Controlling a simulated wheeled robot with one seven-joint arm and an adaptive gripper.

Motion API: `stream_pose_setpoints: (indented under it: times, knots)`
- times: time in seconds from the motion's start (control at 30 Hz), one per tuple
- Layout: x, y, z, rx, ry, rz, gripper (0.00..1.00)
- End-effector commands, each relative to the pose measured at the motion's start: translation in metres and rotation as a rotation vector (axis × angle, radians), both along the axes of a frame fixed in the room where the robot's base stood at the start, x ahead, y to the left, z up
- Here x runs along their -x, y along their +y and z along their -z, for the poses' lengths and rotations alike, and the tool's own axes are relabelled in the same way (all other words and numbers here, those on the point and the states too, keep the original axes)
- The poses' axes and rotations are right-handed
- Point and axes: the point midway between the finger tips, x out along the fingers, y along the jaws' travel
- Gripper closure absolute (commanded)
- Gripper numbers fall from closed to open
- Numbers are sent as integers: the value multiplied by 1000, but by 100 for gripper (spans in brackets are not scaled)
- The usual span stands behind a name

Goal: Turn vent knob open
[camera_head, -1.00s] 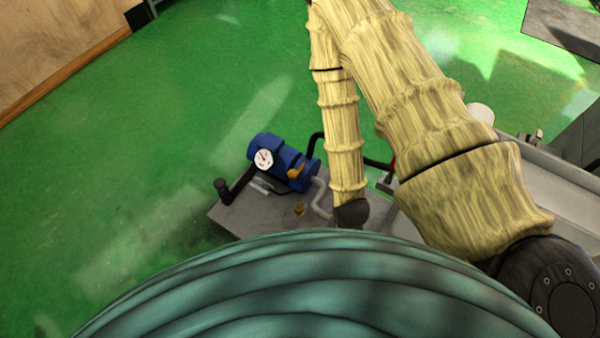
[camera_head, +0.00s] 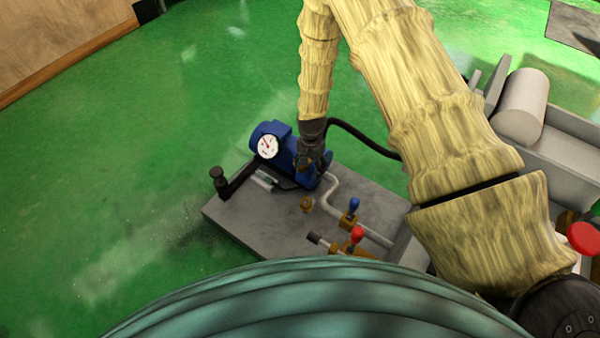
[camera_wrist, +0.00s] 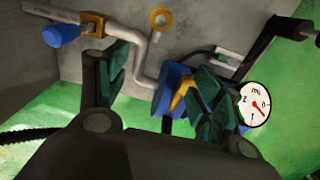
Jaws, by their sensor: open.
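The blue pump (camera_head: 268,132) with a white round gauge (camera_head: 267,146) stands on a grey plate. An orange knob (camera_wrist: 181,95), which may be the vent knob, sits on the pump in the wrist view; in the head view my gripper hides it. My gripper (camera_head: 310,160) is above the pump's right end, pointing down. In the wrist view its two dark green-padded fingers (camera_wrist: 158,68) are spread apart. The orange knob lies between them, close to the right finger; I cannot tell whether they touch. Nothing is held.
A blue-handled valve (camera_head: 354,206) and a red-handled valve (camera_head: 356,235) stand on pipes to the right. A brass ring (camera_head: 307,203) is on the plate (camera_head: 250,218). A black hose (camera_head: 365,138) runs behind my gripper. A black post (camera_head: 218,180) stands at left.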

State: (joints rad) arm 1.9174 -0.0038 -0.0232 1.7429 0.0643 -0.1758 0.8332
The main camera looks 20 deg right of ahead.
Motion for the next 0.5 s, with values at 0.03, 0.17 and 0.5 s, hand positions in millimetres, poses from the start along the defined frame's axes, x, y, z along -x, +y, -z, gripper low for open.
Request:
stream_pose_setpoints:
  times: [0.03,0.17,0.5]
  knots:
    - [-20,1,13,-1,-7,33,33]
    - [-57,3,14,-6,-6,120,33]
    - [-100,7,6,-12,-2,230,33]
